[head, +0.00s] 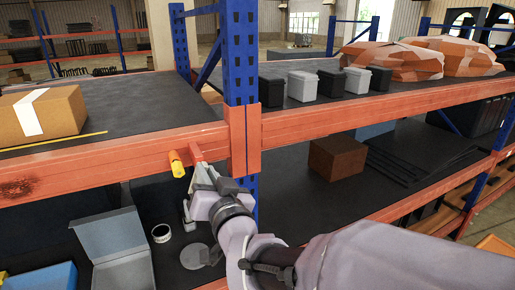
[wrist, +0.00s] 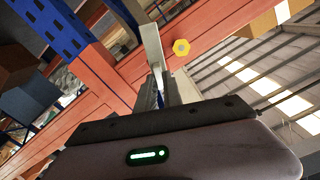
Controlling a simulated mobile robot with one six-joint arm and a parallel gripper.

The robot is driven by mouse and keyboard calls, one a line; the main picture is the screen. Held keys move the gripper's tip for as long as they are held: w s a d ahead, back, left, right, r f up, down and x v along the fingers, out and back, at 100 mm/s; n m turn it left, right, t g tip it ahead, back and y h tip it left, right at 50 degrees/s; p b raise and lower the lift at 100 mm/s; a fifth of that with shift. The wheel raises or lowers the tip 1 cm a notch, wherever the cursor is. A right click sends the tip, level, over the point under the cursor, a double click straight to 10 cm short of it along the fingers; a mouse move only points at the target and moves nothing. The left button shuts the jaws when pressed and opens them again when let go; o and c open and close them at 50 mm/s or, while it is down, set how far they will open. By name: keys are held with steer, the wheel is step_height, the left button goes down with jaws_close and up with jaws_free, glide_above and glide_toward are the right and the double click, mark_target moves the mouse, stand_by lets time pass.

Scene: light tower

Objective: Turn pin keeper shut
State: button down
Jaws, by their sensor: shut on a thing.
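The pin keeper (head: 196,152) is a narrow bar on the front of the orange beam, just left of the blue upright. My gripper (head: 203,173) is shut on the keeper's near end, below the beam's front face. The jaws hide that end.
The orange beam (head: 90,165) and blue upright (head: 240,60) are close to my gripper. Below are an open grey box (head: 122,262), a tape roll (head: 161,233) and a brown box (head: 337,157). A cardboard box (head: 45,112) and several small bins (head: 302,85) stand on the upper shelf.

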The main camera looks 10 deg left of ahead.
steer(key=shift+f+b, duration=0.1)
steer(key=shift+b, duration=0.25)
steer(key=shift+w+d+f+m+b, duration=0.1)
steer(key=shift+m+b, duration=3.2)
steer(key=shift+b, duration=2.2)
steer(key=shift+f+m+b, duration=0.1)
steer(key=shift+m+b, duration=3.2)
steer(key=shift+b, duration=2.2)
steer(key=c, duration=1.5)
jaws_free()
